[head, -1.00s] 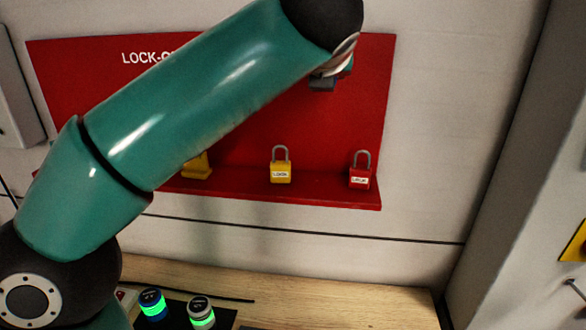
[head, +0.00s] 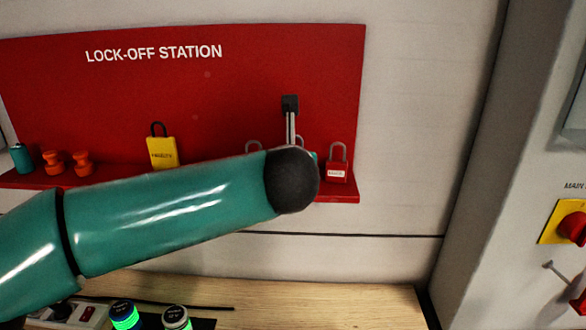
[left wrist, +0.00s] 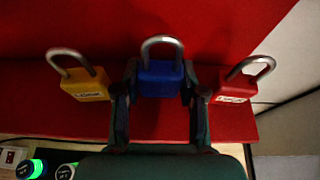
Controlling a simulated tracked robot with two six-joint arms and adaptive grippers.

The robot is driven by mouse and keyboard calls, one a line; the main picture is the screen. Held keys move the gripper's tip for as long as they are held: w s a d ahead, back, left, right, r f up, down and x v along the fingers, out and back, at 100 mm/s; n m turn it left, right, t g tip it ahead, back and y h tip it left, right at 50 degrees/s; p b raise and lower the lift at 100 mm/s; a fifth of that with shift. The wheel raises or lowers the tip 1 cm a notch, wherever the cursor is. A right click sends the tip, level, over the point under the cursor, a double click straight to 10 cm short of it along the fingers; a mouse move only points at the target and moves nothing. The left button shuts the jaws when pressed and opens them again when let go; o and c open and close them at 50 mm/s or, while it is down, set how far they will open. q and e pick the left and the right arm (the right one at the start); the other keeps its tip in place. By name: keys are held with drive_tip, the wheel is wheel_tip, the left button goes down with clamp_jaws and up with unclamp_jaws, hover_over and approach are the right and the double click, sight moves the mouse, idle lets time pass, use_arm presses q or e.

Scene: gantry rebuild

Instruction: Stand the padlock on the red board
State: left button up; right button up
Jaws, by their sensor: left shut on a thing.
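The red board (head: 240,100) carries the words LOCK-OFF STATION and has a red shelf (head: 345,196) along its bottom. In the left wrist view a blue padlock (left wrist: 160,76) with a grey shackle is upright between the fingers of my left gripper (left wrist: 159,88), which is shut on it. It is at the shelf, between a yellow padlock (left wrist: 84,83) and a red padlock (left wrist: 237,88). I cannot tell whether its base touches the shelf. In the head view my wrist hides the gripper and most of the blue padlock. My right gripper is not in view.
The red padlock (head: 337,168) stands at the shelf's right end. A yellow tag (head: 161,153), orange pieces (head: 83,163) and a teal can (head: 21,158) are farther left. Below are a wooden bench (head: 350,298) and green-lit buttons (head: 124,315). A switch panel (head: 560,222) is at right.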

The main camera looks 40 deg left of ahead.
use_arm(q)
drive_tip(key=shift+f, duration=0.45)
drive_tip(key=shift+f, duration=0.1)
drive_tip(key=o, duration=1.2)
